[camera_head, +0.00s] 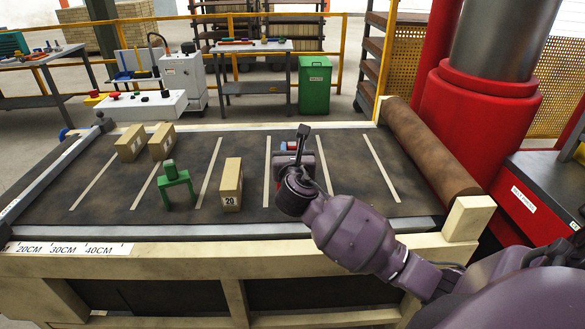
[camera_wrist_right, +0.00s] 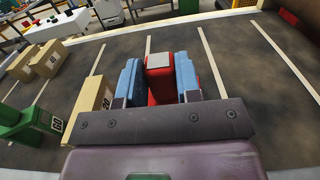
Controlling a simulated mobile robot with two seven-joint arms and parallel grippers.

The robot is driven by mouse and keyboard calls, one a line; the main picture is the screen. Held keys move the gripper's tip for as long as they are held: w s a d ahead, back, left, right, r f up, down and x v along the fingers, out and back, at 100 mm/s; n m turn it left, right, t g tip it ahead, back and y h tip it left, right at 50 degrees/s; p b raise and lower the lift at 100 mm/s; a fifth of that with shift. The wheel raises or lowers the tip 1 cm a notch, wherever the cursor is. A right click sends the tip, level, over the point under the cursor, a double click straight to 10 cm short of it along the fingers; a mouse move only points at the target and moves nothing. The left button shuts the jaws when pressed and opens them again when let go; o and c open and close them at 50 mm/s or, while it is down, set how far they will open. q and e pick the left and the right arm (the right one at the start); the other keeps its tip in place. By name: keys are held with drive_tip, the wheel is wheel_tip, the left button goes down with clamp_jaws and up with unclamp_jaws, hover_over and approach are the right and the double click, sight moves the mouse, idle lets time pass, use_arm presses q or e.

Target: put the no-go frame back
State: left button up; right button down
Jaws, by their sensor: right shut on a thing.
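The no-go frame is the red piece (camera_wrist_right: 160,88) with a pale grey top, seen between my blue fingers in the right wrist view. Only its upper part shows, and the rest is hidden by the gripper. A bit of red also shows beyond my right gripper (camera_head: 291,148) in the head view. My right gripper (camera_wrist_right: 158,82) is shut on the red piece, over the dark mat. I cannot tell whether the piece touches the mat. A green frame (camera_head: 176,190) stands upright on the mat to the left. My left gripper is not in view.
A tan brick marked 20 (camera_head: 231,186) stands left of my right gripper. Two more tan bricks (camera_head: 131,143) (camera_head: 162,141) stand farther left. The dark mat (camera_head: 345,185) has pale stripes and is clear right of the gripper. A brown roller (camera_head: 425,145) bounds it on the right.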

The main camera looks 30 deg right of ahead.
drive_tip(key=shift+f+b, duration=0.3)
drive_tip(key=shift+f, duration=2.1)
drive_tip(key=c, duration=0.8)
unclamp_jaws()
drive_tip(key=v, duration=1.2)
drive_tip(key=shift+s, duration=0.1)
